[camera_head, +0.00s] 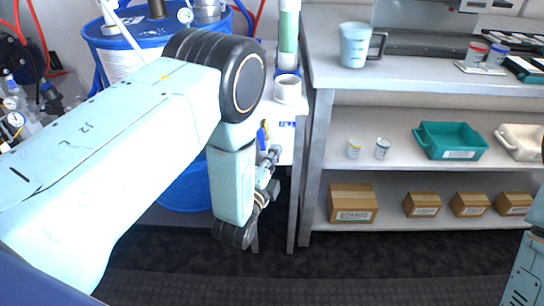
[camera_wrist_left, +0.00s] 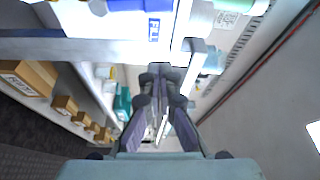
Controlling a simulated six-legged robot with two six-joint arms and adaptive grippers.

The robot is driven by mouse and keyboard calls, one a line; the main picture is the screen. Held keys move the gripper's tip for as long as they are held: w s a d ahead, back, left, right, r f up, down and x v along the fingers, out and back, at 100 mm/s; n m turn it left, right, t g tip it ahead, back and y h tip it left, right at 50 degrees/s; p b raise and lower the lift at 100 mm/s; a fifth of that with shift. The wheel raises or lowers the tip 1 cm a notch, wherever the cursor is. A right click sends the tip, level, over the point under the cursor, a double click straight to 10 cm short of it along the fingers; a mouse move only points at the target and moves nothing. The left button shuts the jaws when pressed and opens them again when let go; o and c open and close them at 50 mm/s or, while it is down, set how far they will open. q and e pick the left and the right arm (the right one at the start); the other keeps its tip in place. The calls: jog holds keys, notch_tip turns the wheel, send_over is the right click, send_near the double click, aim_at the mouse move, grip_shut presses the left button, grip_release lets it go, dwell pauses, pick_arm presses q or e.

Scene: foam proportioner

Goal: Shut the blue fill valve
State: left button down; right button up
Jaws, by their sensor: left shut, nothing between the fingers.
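The blue fill valve shows as a small upright blue handle (camera_head: 263,134) at the left edge of the white stand, beside a blue label (camera_head: 287,124). My left gripper (camera_head: 272,158) is just below and right of the handle, partly hidden behind my left wrist. Whether it touches the handle cannot be told. In the left wrist view my left gripper (camera_wrist_left: 158,72) has its fingertips together with nothing held. A blue label (camera_wrist_left: 153,30) is above the fingertips there, and I cannot make out the valve handle for certain. My right gripper is out of view.
A blue drum (camera_head: 132,45) stands behind my left arm. A clear column (camera_head: 288,35) and a white cup (camera_head: 288,88) stand on the white stand. Grey shelving (camera_head: 400,105) at the right holds a jug (camera_head: 354,45), a teal bin (camera_head: 452,140) and several cardboard boxes (camera_head: 353,203).

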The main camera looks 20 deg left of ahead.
aim_at(262, 143)
pick_arm(q)
jog(key=w+a, duration=0.1)
jog(key=w+a+b, duration=0.1)
jog(key=w, duration=0.1)
jog(key=w+a+b, duration=0.1)
jog(key=w, duration=0.1)
jog(key=shift+w+a+f, duration=0.15)
jog(key=shift+w+a, duration=0.1)
jog(key=shift+a, duration=0.1)
jog(key=shift+a, duration=0.1)
dwell(0.3)
